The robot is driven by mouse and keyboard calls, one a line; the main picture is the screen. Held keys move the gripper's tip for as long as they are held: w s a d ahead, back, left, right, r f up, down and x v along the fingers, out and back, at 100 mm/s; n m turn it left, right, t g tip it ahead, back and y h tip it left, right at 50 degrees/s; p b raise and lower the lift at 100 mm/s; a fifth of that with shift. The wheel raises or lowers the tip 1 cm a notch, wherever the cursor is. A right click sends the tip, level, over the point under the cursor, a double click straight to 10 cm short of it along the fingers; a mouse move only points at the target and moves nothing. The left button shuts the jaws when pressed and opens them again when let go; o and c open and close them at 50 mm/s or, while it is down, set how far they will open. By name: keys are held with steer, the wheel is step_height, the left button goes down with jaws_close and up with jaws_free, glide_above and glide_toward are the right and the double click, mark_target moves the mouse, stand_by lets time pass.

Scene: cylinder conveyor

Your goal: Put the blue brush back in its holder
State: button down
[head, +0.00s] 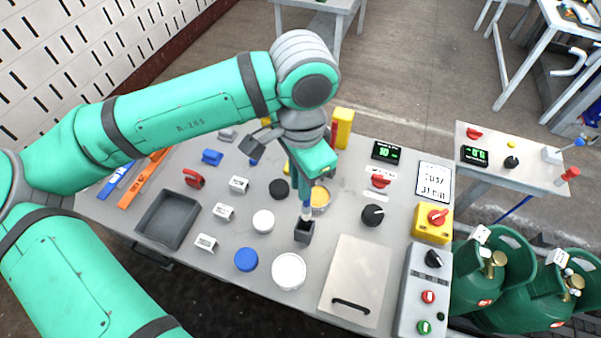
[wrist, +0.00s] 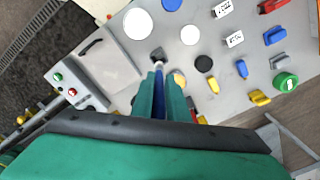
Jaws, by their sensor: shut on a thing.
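My gripper (wrist: 159,82) is shut on the blue brush (wrist: 158,104), whose blue handle runs between the fingers. In the head view the brush (head: 306,210) hangs roughly upright below my gripper, its lower end at the mouth of a small dark square holder (head: 304,234). The holder also shows in the wrist view (wrist: 156,53), just beyond the pale tip of the brush. I cannot tell whether the tip is inside the opening or just above it. My wrist hides part of the fingers in the head view.
A tin with yellow contents (head: 320,197) stands close behind the holder. White lids (head: 289,271), a blue lid (head: 246,260) and a black knob (head: 372,215) are around it. A metal plate with a handle (head: 356,280) lies at front right, a grey tray (head: 167,219) at left.

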glide_above(303, 209)
steer(key=shift+f, duration=2.35)
step_height(303, 209, down, 6)
steer(key=shift+f, duration=0.25)
steer(key=shift+s+a, duration=0.1)
steer(key=shift+a, duration=0.3)
steer(key=shift+d+f, duration=0.15)
steer(key=shift+f, duration=0.4)
steer(key=c, duration=1.6)
jaws_free()
steer(key=shift+c, duration=0.2)
